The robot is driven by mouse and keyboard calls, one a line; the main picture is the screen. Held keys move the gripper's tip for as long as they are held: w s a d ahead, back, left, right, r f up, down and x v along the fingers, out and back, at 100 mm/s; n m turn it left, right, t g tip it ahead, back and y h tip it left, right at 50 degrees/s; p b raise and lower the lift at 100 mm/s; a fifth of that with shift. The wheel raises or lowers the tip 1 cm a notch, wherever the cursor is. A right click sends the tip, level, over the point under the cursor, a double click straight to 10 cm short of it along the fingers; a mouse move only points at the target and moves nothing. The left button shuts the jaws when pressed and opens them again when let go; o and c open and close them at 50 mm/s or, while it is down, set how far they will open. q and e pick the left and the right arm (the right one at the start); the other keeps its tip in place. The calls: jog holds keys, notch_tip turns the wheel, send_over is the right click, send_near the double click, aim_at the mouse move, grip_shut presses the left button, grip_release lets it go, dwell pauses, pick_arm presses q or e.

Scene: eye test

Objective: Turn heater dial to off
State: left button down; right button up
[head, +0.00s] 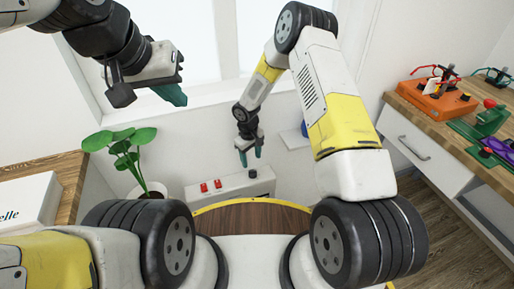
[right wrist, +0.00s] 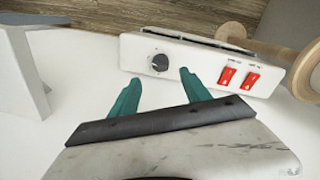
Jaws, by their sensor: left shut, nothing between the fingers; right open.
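The heater (head: 232,190) is a pale box low against the wall, beyond the round brown surface. Its black dial (head: 252,173) sits at the right end of its panel in the head view. In the right wrist view the dial (right wrist: 160,62) has a light pointer mark; its setting is too small to read. My right gripper (head: 248,158) is open and empty just above the dial. In the right wrist view its green fingertips (right wrist: 160,78) are on either side of the dial's line, apart from it. My left gripper (head: 178,97) is shut and empty, high at the left, far from the heater.
Two red switches (head: 210,186) are on the same panel beside the dial. A potted plant (head: 128,155) stands left of the heater. A wooden bench (head: 405,93) with an orange device (head: 440,100) is at the right. A white box (head: 28,203) lies at the left.

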aim_at(252, 171)
jog(key=f, duration=0.8)
jog(key=shift+w+d+f, duration=0.15)
jog(key=shift+d+f, duration=0.05)
jog(key=shift+f, duration=0.1)
jog(key=shift+c, duration=0.4)
grip_shut()
